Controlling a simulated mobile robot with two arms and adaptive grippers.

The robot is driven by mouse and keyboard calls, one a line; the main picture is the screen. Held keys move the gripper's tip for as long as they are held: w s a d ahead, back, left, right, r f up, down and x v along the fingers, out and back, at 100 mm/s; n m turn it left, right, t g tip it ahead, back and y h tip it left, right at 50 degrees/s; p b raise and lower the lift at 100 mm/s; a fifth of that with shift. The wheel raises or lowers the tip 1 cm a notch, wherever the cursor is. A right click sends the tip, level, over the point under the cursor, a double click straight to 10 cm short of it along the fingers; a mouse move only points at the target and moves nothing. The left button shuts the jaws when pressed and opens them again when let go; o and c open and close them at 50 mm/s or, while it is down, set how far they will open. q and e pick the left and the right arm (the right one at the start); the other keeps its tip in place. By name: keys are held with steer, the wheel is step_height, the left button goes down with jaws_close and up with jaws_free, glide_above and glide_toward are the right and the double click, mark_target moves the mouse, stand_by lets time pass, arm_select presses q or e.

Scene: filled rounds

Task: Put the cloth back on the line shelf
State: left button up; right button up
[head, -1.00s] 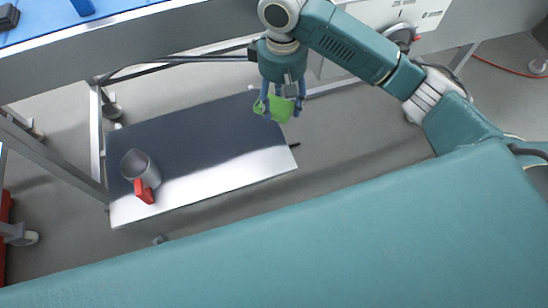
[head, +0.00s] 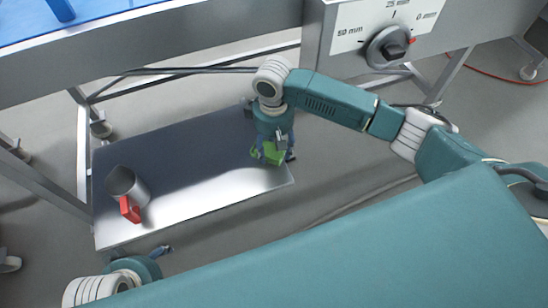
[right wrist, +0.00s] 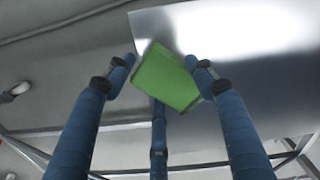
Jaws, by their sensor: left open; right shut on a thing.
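The green cloth (head: 275,153) is between the fingers of my right gripper (head: 272,156), which is shut on it at the right end of the metal shelf (head: 215,190). In the right wrist view the cloth (right wrist: 166,82) shows as a flat green square among the blue fingers, overlapping a corner of the shelf (right wrist: 235,45). I cannot tell whether the cloth touches the shelf or is just above it. My left gripper (head: 163,250) is open and empty at the lower left, in front of the shelf's near edge, and partly hidden by its own wrist.
Above runs the line's metal side with a dial panel (head: 388,45). Frame legs stand at left and right.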

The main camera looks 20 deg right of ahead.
mark_target(274, 158)
step_height(274, 158, down, 5)
steer(key=shift+r+b, duration=0.1)
steer(key=shift+b, duration=0.55)
steer(key=o, duration=1.3)
